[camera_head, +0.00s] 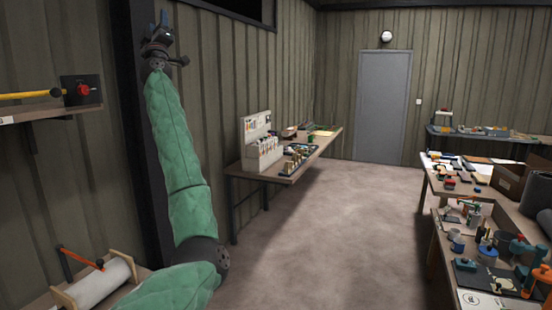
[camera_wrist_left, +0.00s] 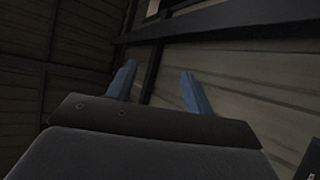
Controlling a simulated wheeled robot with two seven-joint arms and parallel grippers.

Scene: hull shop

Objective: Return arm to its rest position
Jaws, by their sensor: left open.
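My left arm (camera_head: 185,170), in a green quilted cover, comes in from the lower left of the head view and reaches almost straight up. My left gripper (camera_head: 159,22) is at its top, high in front of the wall and its dark post. In the left wrist view the gripper (camera_wrist_left: 160,82) shows two blue fingers spread apart with nothing between them. Behind them are only wall boards and dark beams. My right gripper is not in view.
A wall shelf (camera_head: 40,114) with a yellow-handled tool is at the left. A bench with a paper roll (camera_head: 95,284) is below it. A back-left bench (camera_head: 285,172) and cluttered right tables (camera_head: 430,179) flank clear floor (camera_head: 320,235). A grey door (camera_head: 383,105) is at the far wall.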

